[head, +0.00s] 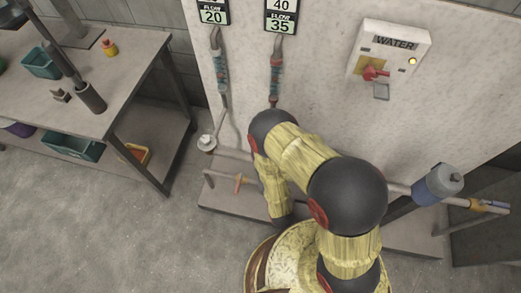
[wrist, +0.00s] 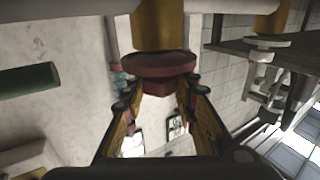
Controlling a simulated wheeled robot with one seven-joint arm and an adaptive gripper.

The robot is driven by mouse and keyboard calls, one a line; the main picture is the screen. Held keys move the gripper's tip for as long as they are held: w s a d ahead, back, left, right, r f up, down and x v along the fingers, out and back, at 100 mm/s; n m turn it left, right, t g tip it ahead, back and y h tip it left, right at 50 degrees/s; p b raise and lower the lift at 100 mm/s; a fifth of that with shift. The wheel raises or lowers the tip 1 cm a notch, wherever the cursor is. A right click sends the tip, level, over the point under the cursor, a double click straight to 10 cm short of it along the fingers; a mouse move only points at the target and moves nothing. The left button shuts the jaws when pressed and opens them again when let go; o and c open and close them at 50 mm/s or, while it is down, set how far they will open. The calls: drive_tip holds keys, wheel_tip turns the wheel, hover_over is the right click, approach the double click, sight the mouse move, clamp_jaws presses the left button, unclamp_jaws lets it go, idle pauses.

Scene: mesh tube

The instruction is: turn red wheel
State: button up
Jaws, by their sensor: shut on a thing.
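The red wheel (wrist: 158,66) is a flat dark-red disc with a squarish red hub below it in the wrist view. It sits under a yellow-orange fitting (wrist: 158,28) on a pale pipe. My gripper (wrist: 157,92) reaches up to it, with one finger at each side of the hub, shut on it. In the head view my arm's yellow and black links stand in front of the pipework, and they hide the gripper and the wheel.
A wall panel carries a WATER box (head: 394,50) with a red handle, and FLOW signs (head: 280,16). A blue-grey canister (head: 437,184) sits on the pipe at right. A workbench (head: 135,65) with bins stands left. Floor at lower left is clear.

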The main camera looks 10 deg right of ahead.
drive_tip(key=shift+d+n+g+y, duration=0.15)
drive_tip(key=shift+n+g+y, duration=0.35)
drive_tip(key=shift+n+y, duration=1.25)
drive_tip(key=shift+y, duration=0.95)
drive_tip(key=o, duration=1.2)
drive_tip(key=shift+c, duration=0.2)
wheel_tip(320, 180, up, 10)
drive_tip(key=shift+f, duration=0.1)
